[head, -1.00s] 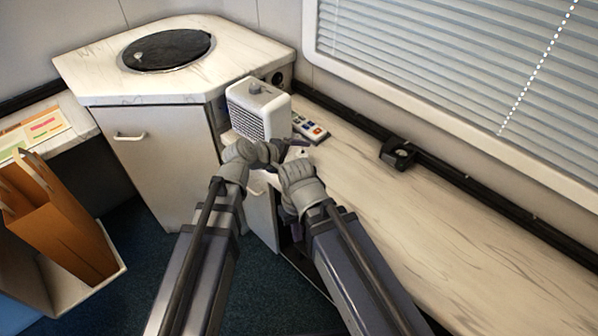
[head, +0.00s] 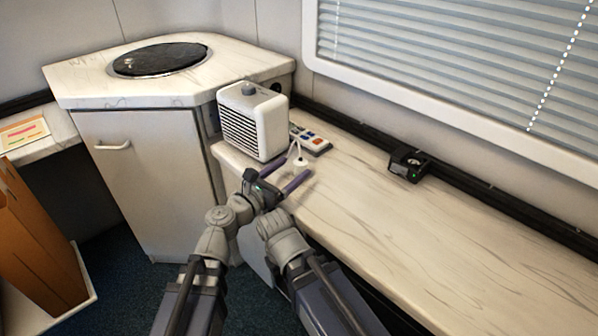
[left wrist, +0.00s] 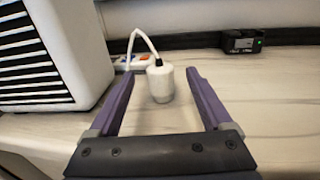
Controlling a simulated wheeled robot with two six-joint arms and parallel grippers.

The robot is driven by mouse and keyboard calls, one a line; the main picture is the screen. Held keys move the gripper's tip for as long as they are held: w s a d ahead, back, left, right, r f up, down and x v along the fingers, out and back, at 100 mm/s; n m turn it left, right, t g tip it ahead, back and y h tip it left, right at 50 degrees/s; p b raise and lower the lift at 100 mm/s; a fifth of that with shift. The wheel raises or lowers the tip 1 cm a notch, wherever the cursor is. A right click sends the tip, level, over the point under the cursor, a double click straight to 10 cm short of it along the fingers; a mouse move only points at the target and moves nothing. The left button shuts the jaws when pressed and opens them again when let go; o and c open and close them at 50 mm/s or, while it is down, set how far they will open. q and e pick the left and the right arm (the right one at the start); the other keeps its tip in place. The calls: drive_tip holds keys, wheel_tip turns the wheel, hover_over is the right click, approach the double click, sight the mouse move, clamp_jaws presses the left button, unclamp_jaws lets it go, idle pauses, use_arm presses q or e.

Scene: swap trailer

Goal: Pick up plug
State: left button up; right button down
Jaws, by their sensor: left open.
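The white plug (head: 301,161) with a white cord is at the counter beside the white heater (head: 254,120). In the left wrist view the plug (left wrist: 160,82) appears upright, its cord arching from its top toward the back left. My left gripper (head: 289,168) is open, with its purple fingers reaching toward the plug. In the left wrist view the plug shows between the two fingers, near the tips; I see no finger touching it.
A panel with coloured buttons (head: 313,140) lies behind the plug. A small black device (head: 408,163) with a green light sits by the wall rail. The marble counter (head: 420,245) to the right is clear. The heater stands close on the left.

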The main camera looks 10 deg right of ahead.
use_arm(q)
drive_tip(key=shift+x, duration=3.9)
drive_tip(key=shift+f, duration=0.2)
drive_tip(key=shift+c, duration=0.3)
clamp_jaws()
